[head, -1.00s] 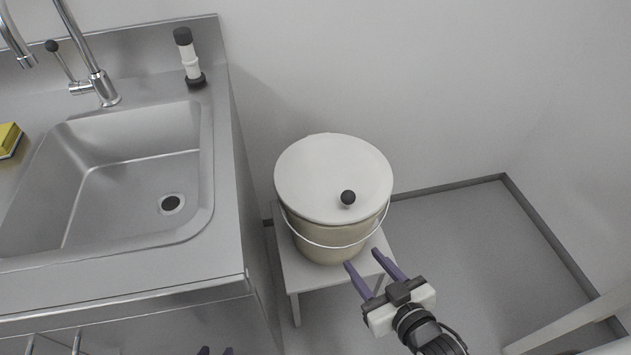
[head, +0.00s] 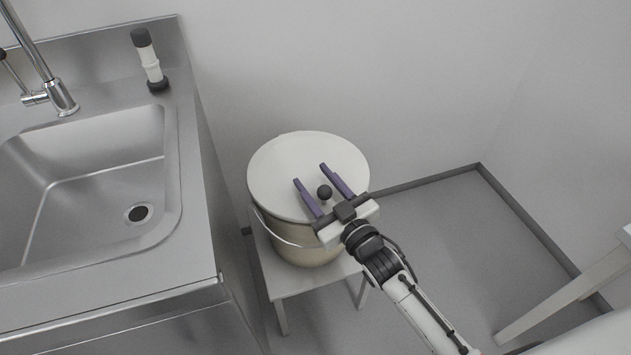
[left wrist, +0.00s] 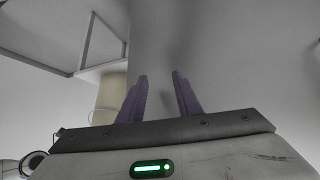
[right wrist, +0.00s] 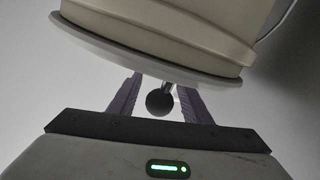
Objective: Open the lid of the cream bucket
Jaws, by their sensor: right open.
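The cream bucket (head: 293,243) stands upright on a low white stool, its pale lid (head: 290,158) on top. A black ball knob (head: 325,192) rises from the lid near its front right edge. My right gripper (head: 323,174) is open, with its purple fingers on either side of the knob in the head view. In the right wrist view the knob (right wrist: 159,102) shows between the fingers, with no visible grip on it. My left gripper (left wrist: 161,76) is open and empty, and is out of the head view. The bucket's side (left wrist: 111,92) shows behind it in the left wrist view.
The white stool (head: 290,287) under the bucket stands close to the steel sink counter (head: 190,240) on the left. A wall is behind the bucket. The grey floor (head: 450,240) to the right is clear up to a white table leg (head: 560,300).

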